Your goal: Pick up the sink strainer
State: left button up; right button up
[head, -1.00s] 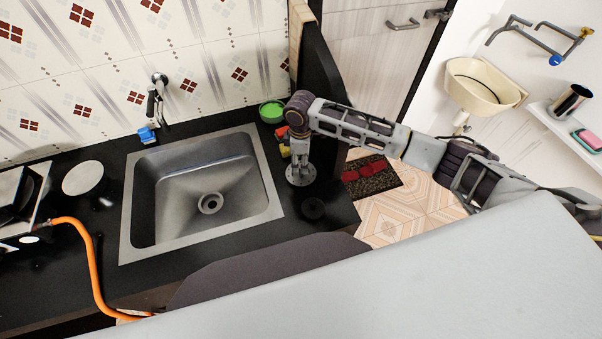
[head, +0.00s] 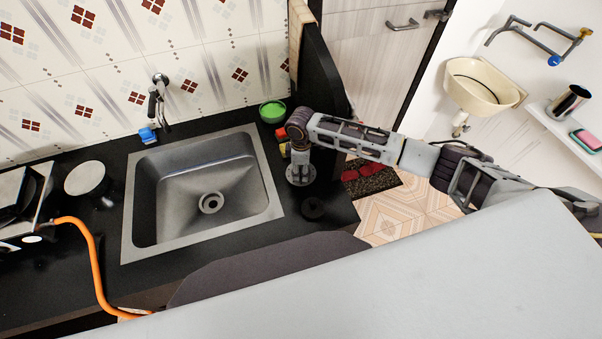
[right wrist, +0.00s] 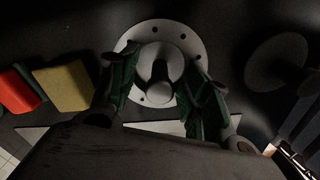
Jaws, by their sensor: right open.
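The sink strainer is a light grey round disc (head: 293,181) with small holes and a raised centre knob. It lies on the black counter just right of the sink in the head view. My right gripper (head: 300,166) points straight down over it, low at the disc. In the right wrist view the strainer (right wrist: 151,32) lies between the open fingers of the gripper (right wrist: 162,85), which stand on both sides of the knob. I cannot tell whether the fingers touch the disc. My left gripper is out of view.
A steel sink (head: 210,190) is left of the strainer. A dark round disc (head: 313,208) lies nearer me. A green bowl (head: 272,112) and red and yellow blocks (right wrist: 62,86) sit close by. A black upright panel (head: 325,75) bounds the counter's right back.

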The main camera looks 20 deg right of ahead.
grip_shut()
jog(key=shift+r, duration=0.1)
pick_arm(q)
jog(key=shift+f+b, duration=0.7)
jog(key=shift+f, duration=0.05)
pick_arm(e)
notch_tip(320, 180, up, 18)
dwell(0.7)
